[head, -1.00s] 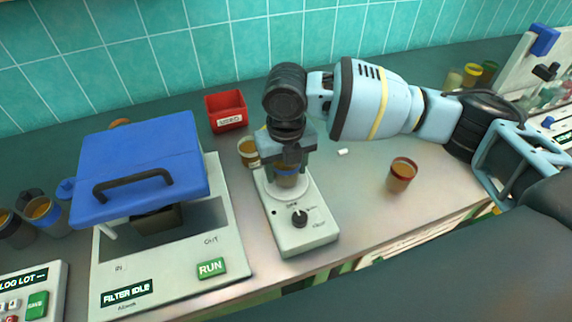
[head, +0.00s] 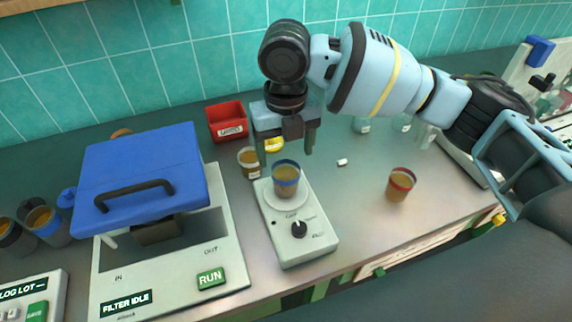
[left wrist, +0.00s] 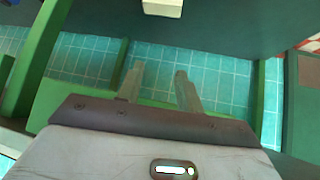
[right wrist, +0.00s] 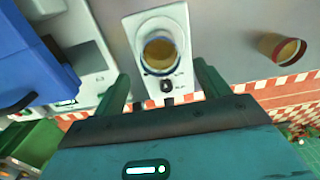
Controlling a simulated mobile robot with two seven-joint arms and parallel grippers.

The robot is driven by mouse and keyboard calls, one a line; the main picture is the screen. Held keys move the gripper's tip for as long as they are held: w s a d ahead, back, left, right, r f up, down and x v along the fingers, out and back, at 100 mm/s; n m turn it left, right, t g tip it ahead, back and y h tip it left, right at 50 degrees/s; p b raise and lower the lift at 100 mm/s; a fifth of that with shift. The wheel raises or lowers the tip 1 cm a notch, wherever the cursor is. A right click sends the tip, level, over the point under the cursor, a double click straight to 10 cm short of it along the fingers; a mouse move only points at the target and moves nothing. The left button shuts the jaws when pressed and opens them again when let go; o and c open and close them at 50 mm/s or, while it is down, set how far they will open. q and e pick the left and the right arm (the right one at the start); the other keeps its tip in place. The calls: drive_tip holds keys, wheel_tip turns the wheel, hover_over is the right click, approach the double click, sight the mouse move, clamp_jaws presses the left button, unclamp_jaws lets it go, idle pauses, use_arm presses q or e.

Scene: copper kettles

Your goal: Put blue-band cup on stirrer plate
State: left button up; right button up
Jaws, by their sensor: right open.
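The blue-band cup (head: 286,178), filled with something amber, stands upright on the round plate of the stirrer (head: 299,229). In the right wrist view the cup (right wrist: 160,52) shows from above, on the white stirrer (right wrist: 183,85). My right gripper (head: 287,156) is open and empty, above and behind the cup, with its fingers apart and clear of it. In the right wrist view its fingers (right wrist: 160,92) are spread to either side. My left gripper (left wrist: 158,75) shows only in the left wrist view, its fingers apart with nothing between them.
A red-band cup (head: 400,184) stands right of the stirrer. Another amber cup (head: 249,160) stands behind it, near a red bin (head: 227,121). The filter machine (head: 165,262) with its blue lid (head: 140,171) is at left. A small white piece (head: 342,162) lies on the counter.

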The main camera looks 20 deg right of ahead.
wheel_tip(320, 180, up, 4)
drive_tip(key=shift+f, duration=0.25)
